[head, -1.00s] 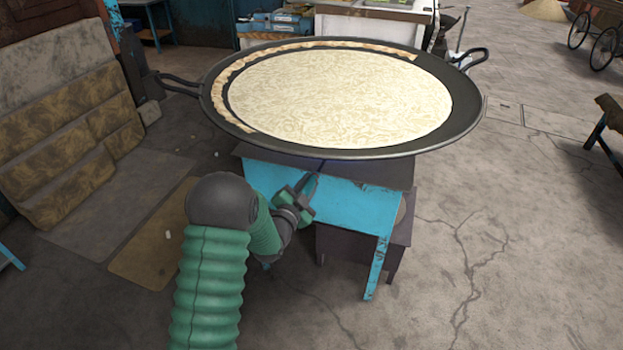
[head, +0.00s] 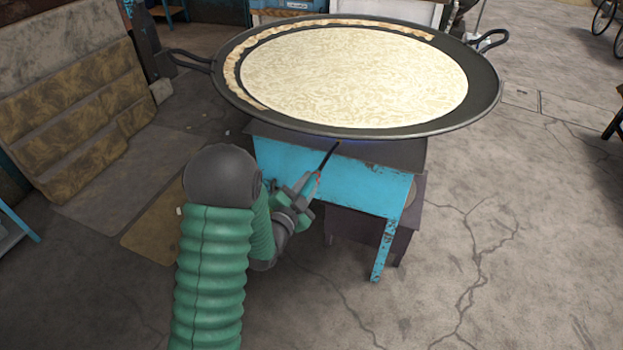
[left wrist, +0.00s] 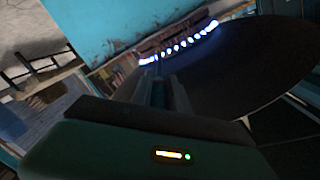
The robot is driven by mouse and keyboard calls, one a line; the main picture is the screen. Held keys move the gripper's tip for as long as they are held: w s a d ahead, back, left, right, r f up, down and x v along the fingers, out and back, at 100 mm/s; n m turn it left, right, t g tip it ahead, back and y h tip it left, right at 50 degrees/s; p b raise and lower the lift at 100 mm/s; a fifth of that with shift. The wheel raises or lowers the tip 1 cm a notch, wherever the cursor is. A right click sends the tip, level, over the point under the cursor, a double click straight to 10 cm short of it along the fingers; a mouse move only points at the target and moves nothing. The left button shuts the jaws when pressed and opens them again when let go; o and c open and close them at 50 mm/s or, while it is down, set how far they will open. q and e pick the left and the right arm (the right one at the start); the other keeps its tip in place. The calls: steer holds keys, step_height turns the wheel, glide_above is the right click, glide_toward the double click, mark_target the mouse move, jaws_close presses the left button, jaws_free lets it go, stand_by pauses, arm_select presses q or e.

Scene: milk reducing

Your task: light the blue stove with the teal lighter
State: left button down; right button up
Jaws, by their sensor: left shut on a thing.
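The blue stove (head: 335,180) stands at the middle under a wide dark pan (head: 400,131). My left gripper (head: 306,187) is at the stove's front left and is shut on the lighter (head: 328,159). The lighter's thin dark rod points up and right to the stove's top edge, below the pan's rim. Its handle is mostly hidden by the gripper. In the left wrist view the lighter (left wrist: 158,92) points at a curved row of blue-white flames (left wrist: 182,45) under the pan. A faint blue glow shows below the pan in the head view. My right gripper is out of view.
The pan holds a broad layer of pale, creamy liquid (head: 350,75) with a browned crust along its far left edge. Patterned cushions (head: 75,120) lean at the left. Cracked concrete floor (head: 500,250) is clear at the right.

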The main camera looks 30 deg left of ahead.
arm_select(q)
steer(key=s, duration=0.2)
steer(key=s+d, duration=0.1)
steer(key=s, duration=0.1)
steer(key=s+b, duration=0.1)
steer(key=s, duration=0.1)
steer(key=shift+s+d, duration=0.15)
steer(key=shift+d, duration=0.15)
steer(key=s+d+p, duration=0.3)
steer(key=s+p, duration=1)
steer(key=p, duration=0.2)
steer(key=shift+s+p, duration=0.2)
steer(key=shift+p, duration=0.15)
steer(key=shift+w+d, duration=0.1)
steer(key=shift+d, duration=0.05)
